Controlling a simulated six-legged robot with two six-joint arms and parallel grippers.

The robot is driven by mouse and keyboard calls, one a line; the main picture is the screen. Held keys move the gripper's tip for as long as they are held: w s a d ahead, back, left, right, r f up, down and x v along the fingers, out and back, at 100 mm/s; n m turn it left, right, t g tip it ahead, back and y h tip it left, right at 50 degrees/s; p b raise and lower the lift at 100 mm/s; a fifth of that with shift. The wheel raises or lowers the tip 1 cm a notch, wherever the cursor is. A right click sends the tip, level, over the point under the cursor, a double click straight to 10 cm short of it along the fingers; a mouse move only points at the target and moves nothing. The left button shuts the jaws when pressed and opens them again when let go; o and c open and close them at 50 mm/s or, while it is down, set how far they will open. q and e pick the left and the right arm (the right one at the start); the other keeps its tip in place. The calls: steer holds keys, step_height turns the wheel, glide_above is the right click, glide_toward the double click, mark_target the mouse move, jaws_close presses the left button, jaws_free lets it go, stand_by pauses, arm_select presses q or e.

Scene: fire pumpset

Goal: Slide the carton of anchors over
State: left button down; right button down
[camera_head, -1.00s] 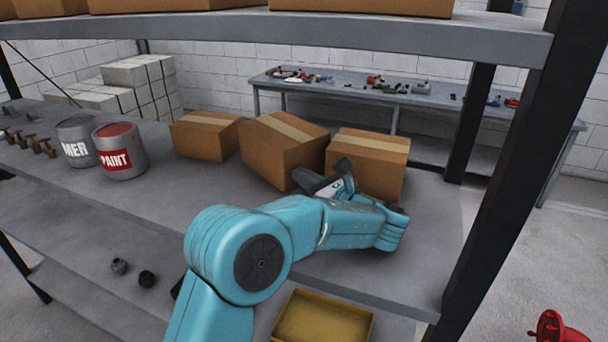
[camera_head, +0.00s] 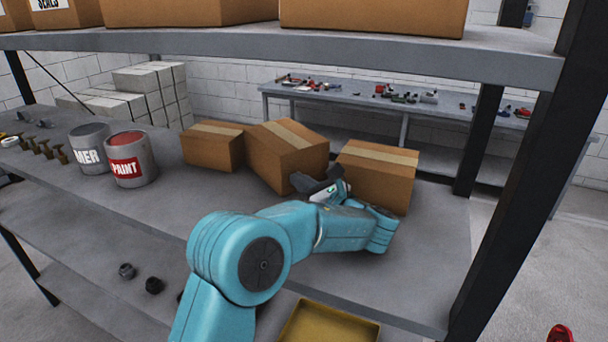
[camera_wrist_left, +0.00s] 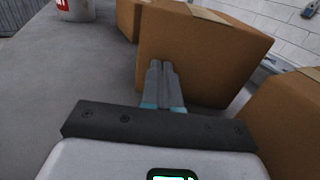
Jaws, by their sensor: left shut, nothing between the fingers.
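Three brown taped cartons stand on the grey shelf (camera_head: 180,205); no label shows on them, so I cannot read which holds anchors. The middle carton (camera_head: 292,152) is turned at an angle between the left carton (camera_head: 212,148) and the right carton (camera_head: 376,178). My left gripper (camera_head: 300,182) is shut and empty, its fingertips at the lower right part of the middle carton's front. In the left wrist view the shut fingers (camera_wrist_left: 160,68) overlap the lower face of the middle carton (camera_wrist_left: 200,50) and appear to touch it. My right gripper is out of view.
Two paint tins (camera_head: 130,160) stand left of the cartons, with several small brass parts (camera_head: 45,148) beyond them. A shelf above (camera_head: 300,48) and a dark post (camera_head: 520,180) at right bound the space. A yellow tray (camera_head: 328,325) sits lower down.

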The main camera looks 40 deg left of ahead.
mark_target(292, 157)
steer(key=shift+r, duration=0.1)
